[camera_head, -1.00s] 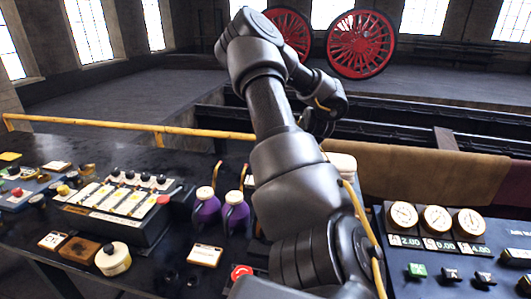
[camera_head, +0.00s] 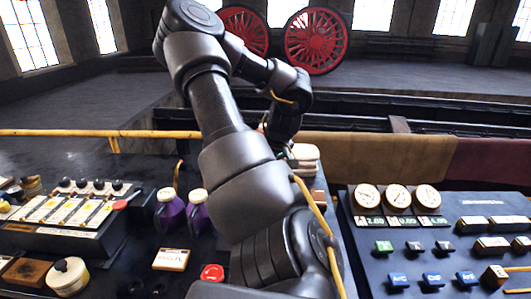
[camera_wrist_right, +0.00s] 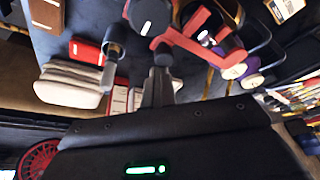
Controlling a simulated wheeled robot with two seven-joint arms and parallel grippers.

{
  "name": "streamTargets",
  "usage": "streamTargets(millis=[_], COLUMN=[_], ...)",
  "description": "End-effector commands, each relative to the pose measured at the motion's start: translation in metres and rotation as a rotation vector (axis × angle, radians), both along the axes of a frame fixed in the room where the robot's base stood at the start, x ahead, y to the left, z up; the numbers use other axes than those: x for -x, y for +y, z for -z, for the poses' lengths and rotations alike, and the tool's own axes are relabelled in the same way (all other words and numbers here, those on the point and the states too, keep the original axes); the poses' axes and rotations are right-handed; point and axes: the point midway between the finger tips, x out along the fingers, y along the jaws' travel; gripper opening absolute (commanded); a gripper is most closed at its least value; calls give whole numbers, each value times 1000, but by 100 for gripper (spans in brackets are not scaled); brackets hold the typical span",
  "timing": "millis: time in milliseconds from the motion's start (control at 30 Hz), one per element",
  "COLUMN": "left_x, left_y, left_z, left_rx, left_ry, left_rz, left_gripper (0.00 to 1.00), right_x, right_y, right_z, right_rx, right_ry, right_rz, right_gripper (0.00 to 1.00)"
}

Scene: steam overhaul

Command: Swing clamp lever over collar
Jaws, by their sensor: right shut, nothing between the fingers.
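My right arm crosses the middle of the head view, and its gripper is hidden there behind my own arm links. In the right wrist view my right gripper (camera_wrist_right: 161,72) is shut and empty. Its tips appear close to a red angled bar (camera_wrist_right: 190,40), perhaps the clamp lever; I cannot tell whether they touch. A dark round-topped part (camera_wrist_right: 150,16) is beside the bar. A black knob on a metal stem (camera_wrist_right: 114,40) stands to the left. I cannot make out the collar for certain. My left gripper is not in view.
Two purple bottles (camera_head: 170,213) stand left of my arm, near a switch panel (camera_head: 70,215). A gauge panel (camera_head: 396,200) is at right. White folded cloths (camera_head: 304,156) lie behind my arm. A yellow rail (camera_head: 60,133) runs along the bench's far edge.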

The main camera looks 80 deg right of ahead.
Motion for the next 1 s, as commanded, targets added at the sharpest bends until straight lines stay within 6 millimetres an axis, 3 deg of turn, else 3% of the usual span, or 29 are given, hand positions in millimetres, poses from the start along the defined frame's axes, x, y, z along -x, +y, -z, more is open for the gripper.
streamTargets(millis=[467,700,1000], left_x=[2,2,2], left_y=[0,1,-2], left_z=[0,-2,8], left_rx=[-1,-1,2], left_ry=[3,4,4], left_rz=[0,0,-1], left_gripper=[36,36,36], right_x=[3,-1,6], right_y=[-1,-41,-21], right_z=[3,0,-61], right_rx=[-14,-4,0], right_ry=[7,6,1], right_rz=[6,8,13], right_gripper=[0,0,0])
